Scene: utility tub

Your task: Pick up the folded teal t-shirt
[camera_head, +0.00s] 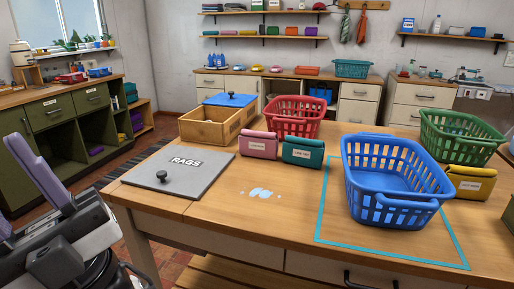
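The folded teal t-shirt (303,151) is a small rolled-looking bundle with a white label on its front. The label's text is too small to read surely. It lies on the wooden table, just right of a folded pink bundle (258,144) and in front of the red basket. My gripper (24,190) is at the lower left edge of the view, off the table's left side and far from the teal t-shirt. Its lavender fingers stand apart with nothing seen between them, though part of it is cut off by the picture edge.
A grey lid marked RAGS (205,165) lies at the table's left. Behind are a wooden box (208,127) with a blue lid and a red basket (270,119). A blue basket (395,184) stands inside a teal outline. A yellow bundle (471,183), green basket (460,129) and pale spill (261,193) also show.

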